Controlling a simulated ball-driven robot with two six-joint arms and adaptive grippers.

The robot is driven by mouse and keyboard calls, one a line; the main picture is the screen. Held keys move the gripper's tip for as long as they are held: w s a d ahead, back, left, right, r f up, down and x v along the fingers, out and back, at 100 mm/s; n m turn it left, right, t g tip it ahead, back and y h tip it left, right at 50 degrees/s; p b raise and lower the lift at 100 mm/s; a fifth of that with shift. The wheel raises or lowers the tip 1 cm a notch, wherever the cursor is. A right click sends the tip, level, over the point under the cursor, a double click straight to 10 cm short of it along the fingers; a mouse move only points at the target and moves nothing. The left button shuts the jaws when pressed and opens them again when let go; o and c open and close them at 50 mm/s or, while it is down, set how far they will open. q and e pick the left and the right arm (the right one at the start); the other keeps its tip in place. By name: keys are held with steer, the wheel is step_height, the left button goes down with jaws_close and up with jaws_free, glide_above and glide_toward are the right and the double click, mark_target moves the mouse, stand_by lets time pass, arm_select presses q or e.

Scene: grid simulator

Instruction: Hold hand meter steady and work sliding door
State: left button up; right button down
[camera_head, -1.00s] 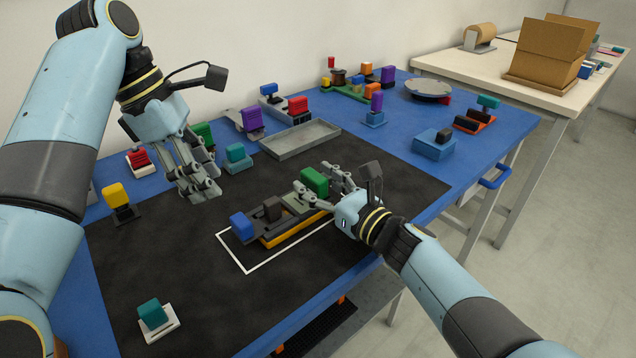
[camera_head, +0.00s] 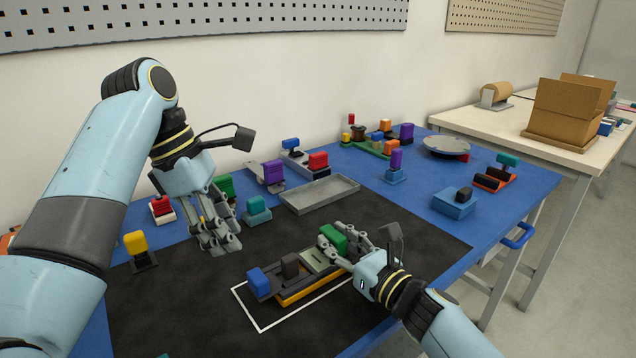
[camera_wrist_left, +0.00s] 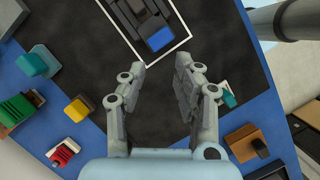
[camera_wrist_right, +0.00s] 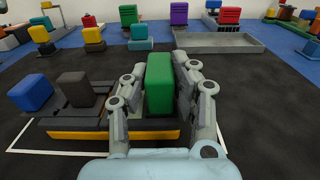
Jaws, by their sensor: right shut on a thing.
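The device in the white outline, apparently the hand meter (camera_head: 300,288), has a dark body with a yellow lower edge. It carries a blue block (camera_head: 259,281), a dark brown block (camera_head: 290,265) and a green block (camera_head: 331,238). My right gripper (camera_wrist_right: 160,75) is shut on the green block, one finger on each side. My left gripper (camera_head: 222,238) hangs above the mat, left of and apart from the device. Its fingers are apart and empty in the left wrist view (camera_wrist_left: 160,65). I cannot tell which part is the sliding door.
A grey tray (camera_head: 320,194) and several colored-block fixtures line the back of the blue table (camera_head: 540,183). A yellow block on a stand (camera_head: 136,242) is left of my left gripper. The black mat (camera_head: 420,225) is clear right of the device. A cardboard box (camera_head: 566,110) stands on the far table.

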arm_select(q)
steer(key=shift+w+m, duration=0.1)
steer(key=shift+m, duration=0.7)
steer(key=c, duration=0.4)
steer(key=shift+w+d+r+m, duration=0.15)
steer(key=shift+w+m, duration=0.05)
steer(key=shift+m, duration=0.9)
jaws_close()
steer(key=w+r+m+t, duration=0.1)
steer(key=m, duration=0.4)
steer(key=m+t+h, duration=0.2)
steer(key=m+t, duration=0.2)
steer(key=m, duration=1.6)
glide_above(278, 273)
steer(key=s+a, duration=0.1)
steer(key=s, duration=0.1)
step_height(278, 273, down, 8)
steer(key=shift+w+a+f, duration=0.1)
steer(key=shift+w+f, duration=0.05)
steer(key=shift+f, duration=0.1)
